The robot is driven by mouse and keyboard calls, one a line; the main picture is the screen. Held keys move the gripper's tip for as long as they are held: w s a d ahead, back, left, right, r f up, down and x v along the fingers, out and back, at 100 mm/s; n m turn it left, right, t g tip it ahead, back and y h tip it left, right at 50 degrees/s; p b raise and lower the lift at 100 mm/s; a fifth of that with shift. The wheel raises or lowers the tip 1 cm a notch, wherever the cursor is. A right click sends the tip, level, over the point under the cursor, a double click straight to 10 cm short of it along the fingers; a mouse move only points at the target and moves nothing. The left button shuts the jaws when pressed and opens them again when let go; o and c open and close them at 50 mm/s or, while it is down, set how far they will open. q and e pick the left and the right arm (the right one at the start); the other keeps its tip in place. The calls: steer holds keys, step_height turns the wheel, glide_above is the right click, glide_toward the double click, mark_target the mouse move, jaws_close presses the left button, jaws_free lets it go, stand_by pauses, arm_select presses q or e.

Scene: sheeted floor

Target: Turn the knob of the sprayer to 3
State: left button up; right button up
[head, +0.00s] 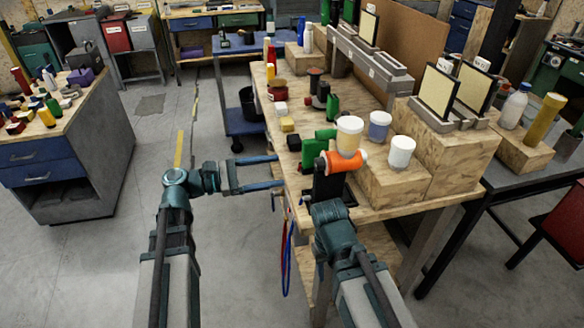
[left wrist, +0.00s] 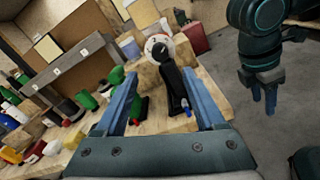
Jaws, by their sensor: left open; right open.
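The sprayer (head: 343,162) stands at the near edge of the wooden bench, with an orange body, a black handle below and a pale cup on top. The left wrist view shows its round white dial knob (left wrist: 159,47) with red marks and a dark pointer, above the black handle (left wrist: 173,85). The dial numbers are too small to read. My left gripper (head: 278,171) is open and empty, pointing at the sprayer from the left, apart from it. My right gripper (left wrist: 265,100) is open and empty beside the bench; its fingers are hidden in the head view.
White-lidded jars (head: 402,152) stand on a wooden block right of the sprayer. Red and blue hoses (head: 287,258) hang below the edge.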

arm_select(q)
steer(key=shift+v, duration=1.95)
steer(key=s+d+f+m+g+y+p, duration=0.55)
steer(key=d+f+m+y, duration=0.2)
steer(key=d, duration=0.35)
steer(key=s+a+f+m+y+p, duration=0.2)
steer(key=s+m+y+p, duration=0.3)
steer(key=m+y, duration=0.6)
steer(key=shift+s+a+f+m, duration=0.3)
steer(key=shift+s+f+m, duration=0.45)
steer(key=shift+m, duration=0.5)
